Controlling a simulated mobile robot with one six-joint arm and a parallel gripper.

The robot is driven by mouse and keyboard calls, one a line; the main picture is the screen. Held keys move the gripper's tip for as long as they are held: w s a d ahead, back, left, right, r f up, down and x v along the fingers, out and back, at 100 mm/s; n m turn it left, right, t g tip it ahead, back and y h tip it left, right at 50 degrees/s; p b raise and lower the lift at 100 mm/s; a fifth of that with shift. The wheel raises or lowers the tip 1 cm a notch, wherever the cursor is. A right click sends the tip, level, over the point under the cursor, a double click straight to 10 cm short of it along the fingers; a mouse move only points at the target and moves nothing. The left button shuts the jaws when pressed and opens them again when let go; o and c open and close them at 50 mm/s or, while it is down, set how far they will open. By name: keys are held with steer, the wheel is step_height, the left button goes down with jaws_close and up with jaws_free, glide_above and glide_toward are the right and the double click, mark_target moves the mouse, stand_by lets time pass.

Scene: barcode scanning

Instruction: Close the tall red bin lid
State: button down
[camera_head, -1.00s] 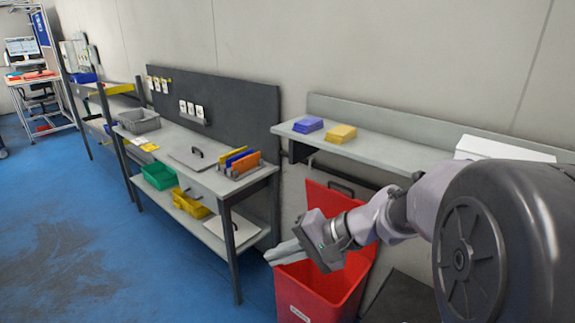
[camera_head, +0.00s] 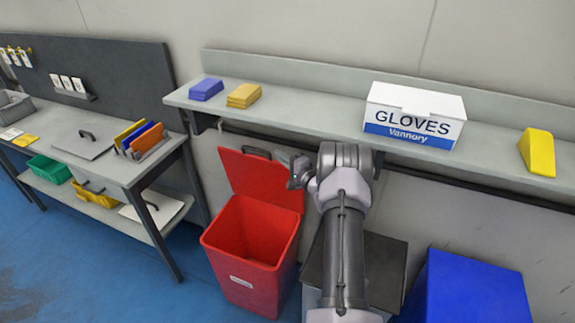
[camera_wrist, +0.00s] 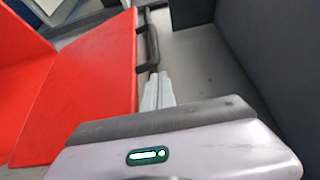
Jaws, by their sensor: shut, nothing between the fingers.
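The tall red bin (camera_head: 252,285) stands on the floor below the wall shelf, with its top open. Its red lid (camera_head: 258,178) is raised and leans back toward the wall. A black handle (camera_head: 257,153) is on the lid's upper edge. My gripper (camera_head: 290,168) is beside the lid's right edge, near its top; its fingers are partly hidden there. In the wrist view, my gripper's pale fingers (camera_wrist: 157,88) are together and empty, pointing toward the black handle (camera_wrist: 149,48) beside the red lid (camera_wrist: 85,90). I cannot tell whether they touch it.
The wall shelf (camera_head: 310,115) holds a gloves box (camera_head: 414,117), blue and yellow stacks and a yellow wedge (camera_head: 537,152). A dark-topped bin (camera_head: 385,270) and a blue bin (camera_head: 467,290) stand to the right. A workbench (camera_head: 150,165) is at left.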

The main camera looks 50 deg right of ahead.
steer(key=shift+w+d, duration=0.15)
steer(key=shift+w, duration=0.8)
